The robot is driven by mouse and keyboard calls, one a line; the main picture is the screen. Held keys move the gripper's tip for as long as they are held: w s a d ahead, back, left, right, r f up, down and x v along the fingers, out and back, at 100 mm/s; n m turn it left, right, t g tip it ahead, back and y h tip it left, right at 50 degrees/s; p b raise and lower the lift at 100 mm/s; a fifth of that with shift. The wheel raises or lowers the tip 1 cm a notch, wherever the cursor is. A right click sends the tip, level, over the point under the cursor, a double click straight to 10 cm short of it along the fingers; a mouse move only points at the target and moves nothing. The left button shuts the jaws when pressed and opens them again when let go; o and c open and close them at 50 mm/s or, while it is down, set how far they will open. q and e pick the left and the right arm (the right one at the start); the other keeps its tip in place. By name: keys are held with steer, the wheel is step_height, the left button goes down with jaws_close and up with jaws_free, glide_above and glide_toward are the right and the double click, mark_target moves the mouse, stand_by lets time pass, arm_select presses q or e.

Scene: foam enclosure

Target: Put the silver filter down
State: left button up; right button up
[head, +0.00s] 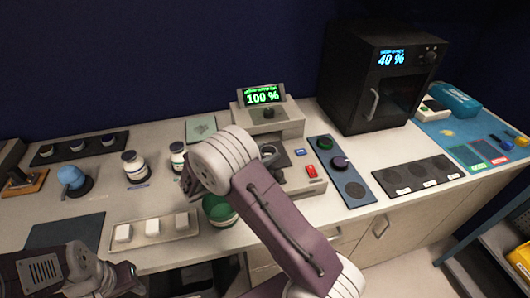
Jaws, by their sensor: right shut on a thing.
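My right arm reaches up from the bottom over the counter. Its wrist covers much of my right gripper (188,184), a dark part of which shows at the wrist's left side, near the white-and-dark jars. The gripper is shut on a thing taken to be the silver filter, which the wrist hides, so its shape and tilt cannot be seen. I cannot tell how high it is above the counter. My left arm is low at the bottom left, and its fingers do not show.
A machine reading 100 % (263,97) stands behind my right arm. A tray of white blocks (152,228) lies in front left.

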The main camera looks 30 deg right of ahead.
steer(key=shift+f+b, duration=0.2)
steer(key=shift+b, duration=0.1)
steer(key=o, duration=1.3)
steer(key=shift+o, duration=0.2)
steer(key=shift+r, duration=0.15)
steer(key=shift+r+p, duration=0.3)
steer(key=shift+p, duration=0.3)
steer(key=shift+s+a+f+b, duration=0.15)
steer(key=shift+a+b, duration=0.15)
steer(key=shift+a, duration=0.2)
steer(key=shift+a+f+b, duration=0.1)
steer(key=shift+a+b, duration=0.15)
steer(key=shift+a, duration=0.2)
steer(key=b+v, duration=0.1)
steer(key=v, duration=0.9)
steer(key=shift+s, duration=0.15)
